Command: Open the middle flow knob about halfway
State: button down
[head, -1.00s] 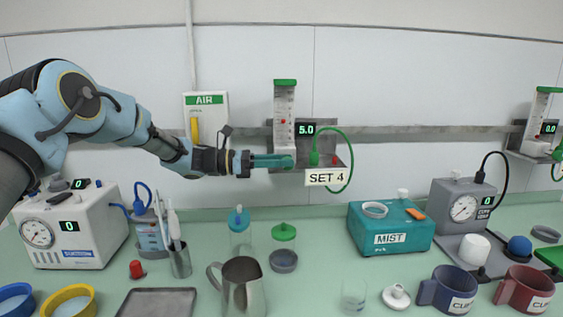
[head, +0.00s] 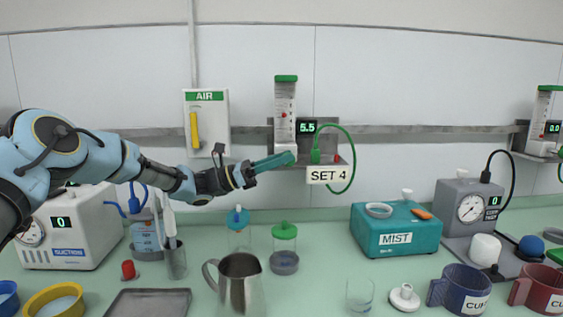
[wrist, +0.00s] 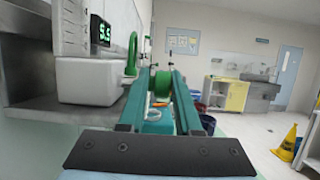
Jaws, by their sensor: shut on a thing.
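The middle flow meter (head: 285,103) is a white upright tube with a green cap on the wall rail. Its small display (head: 307,127) reads 5.5, and the sign below it (head: 326,175) says SET 4. My gripper (head: 291,158) reaches the foot of the meter from the left, its green fingers sloping up to the right. The wrist view shows the green round knob (wrist: 163,84) between the two fingers, which are shut on it. In the head view the fingers hide the knob. The white meter body (wrist: 88,82) stands left of the fingers in the wrist view.
A green hose (head: 350,150) loops right of the meter. Below stand a steel jug (head: 240,285), a green-lidded jar (head: 285,258) and a teal MIST box (head: 395,232). An AIR panel (head: 205,125) hangs left. Another flow meter (head: 541,115) at far right reads 0.0.

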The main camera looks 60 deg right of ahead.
jog(key=c, duration=0.7)
grip_release()
jog(key=shift+s+a+f, duration=0.1)
jog(key=shift+s+a, duration=0.05)
jog(key=shift+a, duration=0.05)
jog(key=shift+r, duration=0.2)
notch_tip(320, 180, up, 10)
jog(key=b, duration=0.2)
jog(key=shift+f+b, duration=0.15)
jog(key=shift+b, duration=0.2)
